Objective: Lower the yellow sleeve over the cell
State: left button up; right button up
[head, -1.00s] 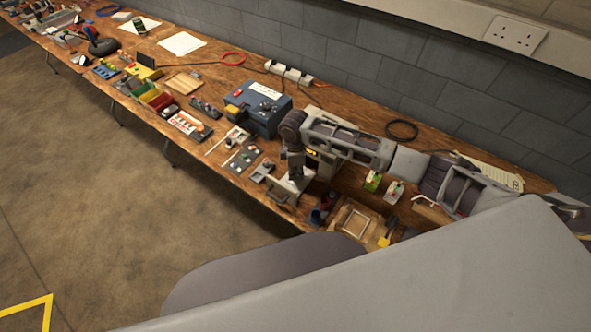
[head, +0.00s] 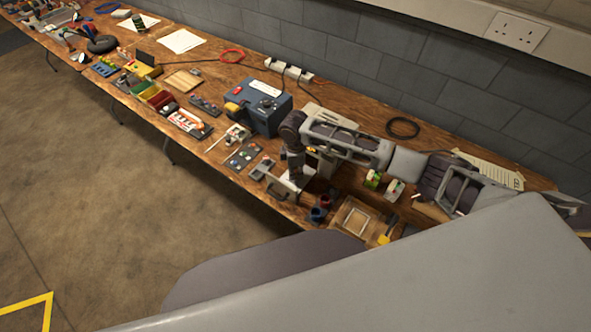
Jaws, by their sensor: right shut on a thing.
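My right arm reaches in from the right over the bench, and its gripper (head: 287,187) points down near the bench's front edge. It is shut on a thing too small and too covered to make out. I cannot pick out the yellow sleeve or the cell for certain. A small yellow piece (head: 384,239) lies at the right end of a wooden tray (head: 345,229), to the right of the gripper. Red and blue cups (head: 319,212) stand between gripper and tray. My left gripper is not in view.
A blue box (head: 268,115) with a yellow part stands behind and left of the gripper. Small green and white items (head: 373,178) stand right of it, below my forearm. A panel with coloured knobs (head: 243,157) lies to the left. A black cable coil (head: 403,127) lies near the wall.

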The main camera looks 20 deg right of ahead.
jog(key=shift+f, duration=0.7)
dwell(1.1)
jog(key=o, duration=0.7)
jog(key=shift+r+p, duration=3.5)
jog(key=shift+p, duration=0.4)
